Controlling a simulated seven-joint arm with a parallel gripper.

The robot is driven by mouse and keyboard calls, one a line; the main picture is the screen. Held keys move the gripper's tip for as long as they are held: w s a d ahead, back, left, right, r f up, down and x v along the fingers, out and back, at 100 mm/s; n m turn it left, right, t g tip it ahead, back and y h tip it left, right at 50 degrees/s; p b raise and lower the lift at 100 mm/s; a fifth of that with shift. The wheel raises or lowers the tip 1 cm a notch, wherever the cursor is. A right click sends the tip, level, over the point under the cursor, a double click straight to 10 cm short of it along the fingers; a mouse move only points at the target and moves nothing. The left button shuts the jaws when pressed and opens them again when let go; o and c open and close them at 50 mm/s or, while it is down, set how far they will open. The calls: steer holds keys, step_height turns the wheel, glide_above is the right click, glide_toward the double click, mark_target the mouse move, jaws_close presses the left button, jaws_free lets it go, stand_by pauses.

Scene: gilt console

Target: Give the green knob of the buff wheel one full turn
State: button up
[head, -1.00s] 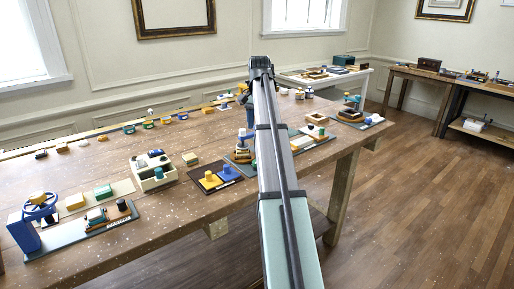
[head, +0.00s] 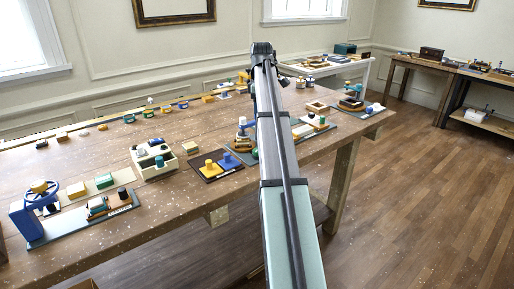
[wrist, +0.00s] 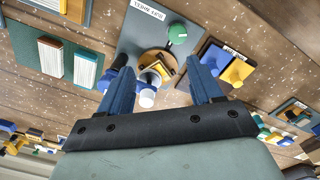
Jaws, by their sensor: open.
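The green knob (wrist: 178,34) sits on a grey board (wrist: 150,22) with a white label, in the wrist view. Beside it on the board is a round wooden disc bearing a yellow block (wrist: 160,68) and white and blue parts. My gripper (wrist: 157,64) has two blue fingers spread apart, with nothing gripped. It appears over the disc, with the knob beyond the fingertips and nearer the right one. In the head view this station (head: 241,140) is partly behind my arm. The label's words are too small to read.
A dark board with a yellow and a blue knob (head: 229,161) lies beside the station. A cream box (head: 154,160) and a blue handwheel (head: 41,198) stand further left on the wooden table (head: 190,215). Another grey board (head: 318,132) lies right of my arm.

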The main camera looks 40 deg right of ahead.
mark_target(257, 152)
steer(key=a+f, duration=0.1)
steer(key=f, duration=0.3)
steer(key=a+f+n, duration=0.1)
steer(key=f, duration=0.4)
steer(key=s+a+f+n, duration=0.1)
steer(key=f, duration=0.4)
steer(key=shift+f, duration=0.1)
steer(key=shift+c, duration=0.4)
steer(key=c, duration=1)
